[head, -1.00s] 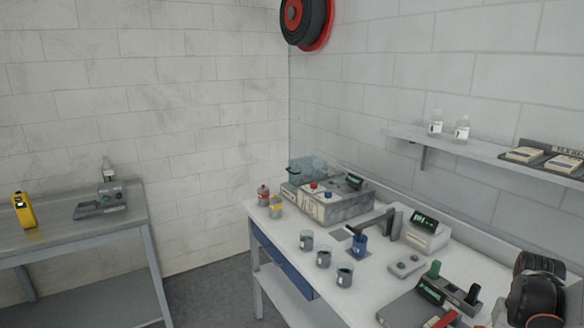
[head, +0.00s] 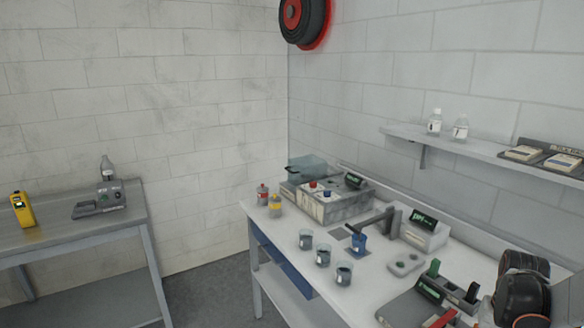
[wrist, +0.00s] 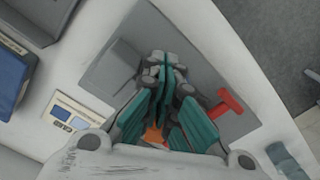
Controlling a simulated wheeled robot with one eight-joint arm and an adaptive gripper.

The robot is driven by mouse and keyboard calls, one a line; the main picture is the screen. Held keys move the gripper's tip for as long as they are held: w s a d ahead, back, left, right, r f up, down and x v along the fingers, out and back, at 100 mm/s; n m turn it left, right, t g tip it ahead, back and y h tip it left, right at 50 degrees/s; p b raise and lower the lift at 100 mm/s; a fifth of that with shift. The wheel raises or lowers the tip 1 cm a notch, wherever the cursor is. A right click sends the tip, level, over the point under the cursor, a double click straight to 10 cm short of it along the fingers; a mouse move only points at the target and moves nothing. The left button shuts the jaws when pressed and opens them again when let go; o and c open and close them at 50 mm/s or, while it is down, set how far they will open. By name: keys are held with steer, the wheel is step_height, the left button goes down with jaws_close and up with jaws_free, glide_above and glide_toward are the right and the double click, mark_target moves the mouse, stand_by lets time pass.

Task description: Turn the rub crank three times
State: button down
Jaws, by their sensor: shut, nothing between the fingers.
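A red T-shaped handle (wrist: 227,104), which looks like the rub crank, stands out at the right side of a dark grey base (wrist: 118,72) in the wrist view. In the head view the red handle (head: 441,319) shows at the bottom edge, beside the grey base (head: 398,309) on the white bench. My gripper (wrist: 164,72) has teal finger pads and is shut and empty. It appears over the base, left of the red handle and apart from it in the picture. The fingers hide the middle of the device. Their height above it is hard to tell.
Several beakers (head: 323,256), a pH meter (head: 425,232) and a large grey apparatus (head: 330,205) fill the bench further back. A blue item (wrist: 10,75) lies at the wrist view's left. Grey floor (wrist: 280,40) shows upper right.

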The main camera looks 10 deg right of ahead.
steer(key=shift+a, duration=0.1)
steer(key=shift+w+a, duration=0.75)
steer(key=shift+a, duration=0.05)
steer(key=shift+f, duration=0.1)
